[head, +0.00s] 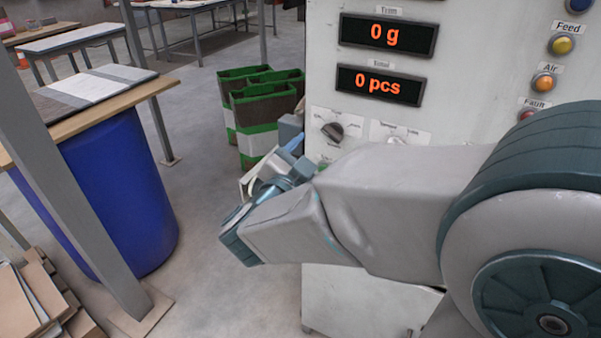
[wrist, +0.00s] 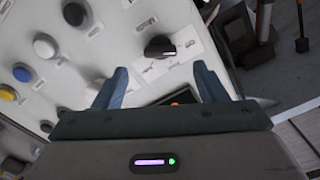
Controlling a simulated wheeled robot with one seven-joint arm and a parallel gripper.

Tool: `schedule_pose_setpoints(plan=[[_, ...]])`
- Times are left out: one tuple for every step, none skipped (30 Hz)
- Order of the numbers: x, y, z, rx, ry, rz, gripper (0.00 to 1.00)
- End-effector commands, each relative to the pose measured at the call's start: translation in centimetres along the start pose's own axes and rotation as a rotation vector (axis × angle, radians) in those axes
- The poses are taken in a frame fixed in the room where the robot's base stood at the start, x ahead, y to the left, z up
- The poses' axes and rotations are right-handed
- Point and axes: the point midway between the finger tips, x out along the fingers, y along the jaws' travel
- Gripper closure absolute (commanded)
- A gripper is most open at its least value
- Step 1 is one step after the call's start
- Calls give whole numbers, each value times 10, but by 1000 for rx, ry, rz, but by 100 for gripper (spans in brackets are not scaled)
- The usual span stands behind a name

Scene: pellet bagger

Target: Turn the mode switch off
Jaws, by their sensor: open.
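A black rotary knob (head: 333,132) sits on a white label plate at the left edge of the machine panel, below the displays. Its label is too small to read, so I cannot confirm it is the mode switch. In the wrist view a black knob (wrist: 160,47) on a white plate looks like the same one, beyond and between my fingertips, with no contact seen. My gripper (wrist: 159,68) is open and empty. In the head view my gripper (head: 275,165) is left of and below the knob, partly hidden by my wrist.
The panel has displays reading 0 g (head: 389,35) and 0 pcs (head: 378,85). Buttons and lamps, such as a yellow one (head: 562,45), run along its right. Another label plate (head: 400,132) is partly behind my arm. Green-trimmed bags (head: 262,110) and a blue drum (head: 120,190) stand left.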

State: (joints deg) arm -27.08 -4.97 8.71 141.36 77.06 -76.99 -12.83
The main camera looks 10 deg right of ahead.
Motion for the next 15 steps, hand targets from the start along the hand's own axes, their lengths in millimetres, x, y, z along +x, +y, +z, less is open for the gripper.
schedule_pose_setpoints(plan=[[-13,0,1,-1,-2,-4,35],[-19,-1,1,-1,-2,-6,35],[-27,0,1,0,-1,-4,35],[-33,0,1,0,-2,-5,35],[-38,0,1,0,-1,-4,35],[-44,0,1,-1,-1,-3,35],[-48,0,1,-1,-2,-3,35],[-51,0,1,-1,-1,-2,35],[-55,0,1,-2,-1,-1,35],[-58,0,1,-2,-1,-2,35],[-60,0,1,-2,-1,-2,35],[-62,0,1,-2,-1,-1,35],[-63,1,0,-2,-1,0,35],[-64,1,0,-2,0,1,35],[-64,1,0,-3,0,1,35]])
